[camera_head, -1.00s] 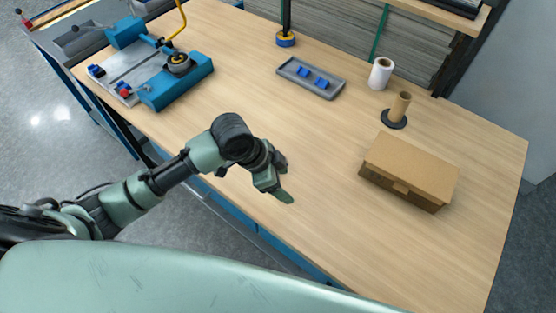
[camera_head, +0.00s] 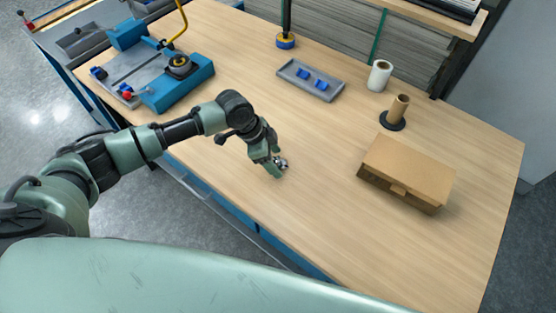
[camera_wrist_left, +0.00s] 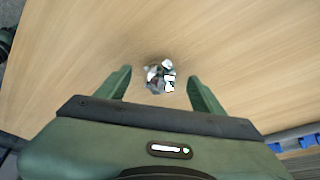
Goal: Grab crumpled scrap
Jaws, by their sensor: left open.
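The crumpled scrap (camera_wrist_left: 160,76) is a small silvery, white and dark wad on the wooden table. In the left wrist view it lies between and slightly beyond the tips of my left gripper (camera_wrist_left: 160,80), with a gap to each finger. In the head view the scrap (camera_head: 281,163) shows partly beside the fingers of my left gripper (camera_head: 277,166), which point down near the table's front edge. The left gripper is open and holds nothing. My right gripper is not in view.
A cardboard box (camera_head: 410,168) stands on the right of the table (camera_head: 330,210). Behind are a brown core on a black base (camera_head: 398,108), a white roll (camera_head: 379,75) and a grey tray with blue pieces (camera_head: 311,80). A blue cutting device (camera_head: 178,85) stands at left. Table around the scrap is clear.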

